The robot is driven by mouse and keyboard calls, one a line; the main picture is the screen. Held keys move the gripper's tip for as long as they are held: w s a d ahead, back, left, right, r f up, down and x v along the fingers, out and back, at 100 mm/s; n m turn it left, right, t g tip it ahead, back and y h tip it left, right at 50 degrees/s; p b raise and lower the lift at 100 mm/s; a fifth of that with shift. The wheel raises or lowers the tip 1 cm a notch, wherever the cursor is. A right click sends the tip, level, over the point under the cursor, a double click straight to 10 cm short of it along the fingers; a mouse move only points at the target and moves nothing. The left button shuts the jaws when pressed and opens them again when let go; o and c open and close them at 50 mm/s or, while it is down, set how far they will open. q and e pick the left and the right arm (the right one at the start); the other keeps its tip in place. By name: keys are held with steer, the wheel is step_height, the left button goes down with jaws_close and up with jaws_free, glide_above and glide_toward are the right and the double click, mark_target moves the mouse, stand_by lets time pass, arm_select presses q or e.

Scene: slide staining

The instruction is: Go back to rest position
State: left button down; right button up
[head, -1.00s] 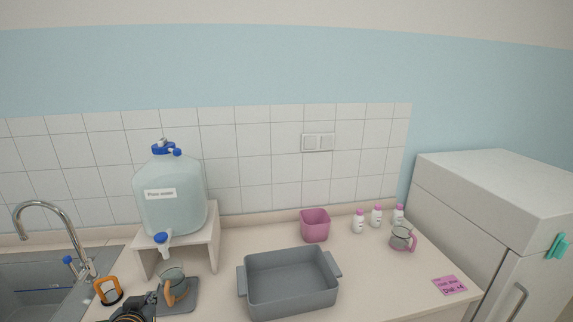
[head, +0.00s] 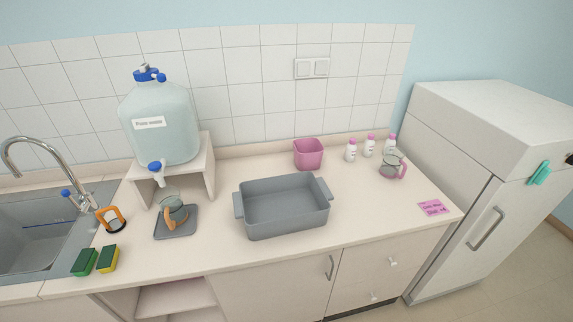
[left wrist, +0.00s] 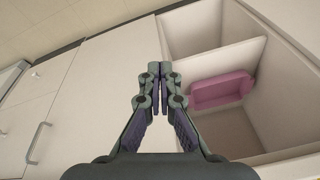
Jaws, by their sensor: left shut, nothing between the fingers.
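My left gripper (left wrist: 157,75) shows in the left wrist view. Its fingers are together and hold nothing. It is in front of the cabinet fronts, near an open shelf compartment. My right gripper is in neither view now. In the head view, no gripper shows. A glass jug with an orange handle (head: 173,212) stands on a grey mat (head: 189,226) under the tap of the pure water tank (head: 160,115). A pink-handled jug (head: 390,167) stands at the right of the counter.
A grey basin (head: 286,224) sits mid-counter, a pink bin (head: 308,153) behind it. The sink (head: 28,250) and sponges (head: 107,259) are at left. A fridge (head: 455,205) stands at right. A pink tray (left wrist: 222,91) lies in the open cabinet (left wrist: 222,133).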

arm_select(q)
steer(key=s+a+f+b, duration=0.1)
steer(key=s+f, duration=0.4)
steer(key=f, duration=0.9)
steer(key=s+f+g+b, duration=0.1)
steer(key=s+f+b, duration=0.1)
steer(key=s+f, duration=1.1)
steer(key=s, duration=0.3)
steer(key=shift+s+a+f+g, duration=0.25)
steer(key=shift+a+g, duration=0.05)
steer(key=shift+a, duration=0.1)
steer(key=c, duration=2.1)
jaws_free()
